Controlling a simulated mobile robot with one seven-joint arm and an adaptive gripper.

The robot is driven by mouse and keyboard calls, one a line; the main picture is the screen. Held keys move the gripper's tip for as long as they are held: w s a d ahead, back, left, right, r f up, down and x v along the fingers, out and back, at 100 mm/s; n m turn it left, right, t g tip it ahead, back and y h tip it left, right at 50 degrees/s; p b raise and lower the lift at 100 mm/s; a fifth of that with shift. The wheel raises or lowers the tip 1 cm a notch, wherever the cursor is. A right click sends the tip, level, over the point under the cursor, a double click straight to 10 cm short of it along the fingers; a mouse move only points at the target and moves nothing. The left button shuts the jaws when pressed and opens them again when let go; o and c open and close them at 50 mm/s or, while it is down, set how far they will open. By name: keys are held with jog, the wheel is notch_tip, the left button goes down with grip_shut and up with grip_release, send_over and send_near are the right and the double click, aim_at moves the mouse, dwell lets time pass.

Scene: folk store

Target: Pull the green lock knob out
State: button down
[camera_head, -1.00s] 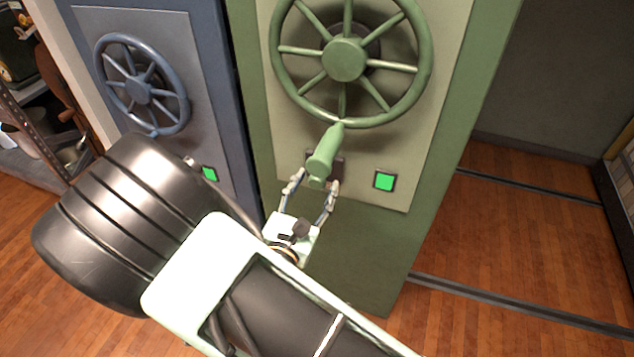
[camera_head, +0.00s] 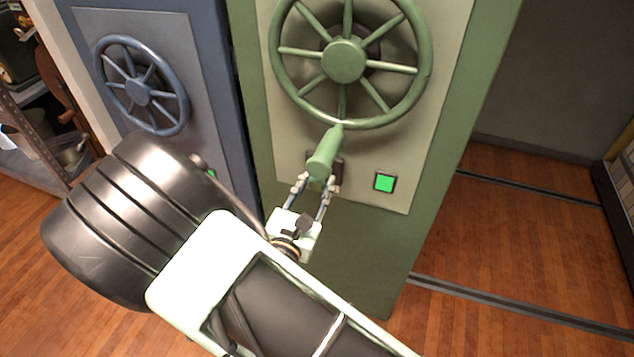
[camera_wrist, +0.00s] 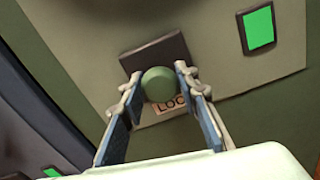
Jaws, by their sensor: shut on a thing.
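The green lock knob (camera_wrist: 158,86) shows in the wrist view as a round green end in front of a dark square plate (camera_wrist: 150,53) with a partly covered "LOC..." label. My gripper (camera_wrist: 160,82) has one finger on each side of the knob and is shut on it. In the head view my gripper (camera_head: 315,184) is at the front of the green cabinet (camera_head: 365,245), just below the handle (camera_head: 322,153) of the green wheel (camera_head: 424,62). That handle hides most of the knob there.
A lit green square button (camera_head: 384,182) is right of the plate. A blue cabinet (camera_head: 200,60) with its own blue wheel (camera_head: 139,91) stands close on the left. Open wooden floor (camera_head: 520,250) with dark rails lies to the right.

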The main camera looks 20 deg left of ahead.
jog(key=s, duration=0.3)
jog(key=shift+a+p, duration=0.2)
jog(key=shift+p, duration=0.15)
jog(key=shift+s+f, duration=0.1)
jog(key=shift+s, duration=0.05)
jog(key=c, duration=1.5)
grip_release()
jog(key=shift+o, duration=0.2)
jog(key=shift+s, duration=0.1)
send_near(315, 187)
jog(key=s, duration=0.4)
jog(key=shift+s+a, duration=0.2)
jog(key=shift+s, duration=0.1)
jog(key=shift+w+d, duration=0.1)
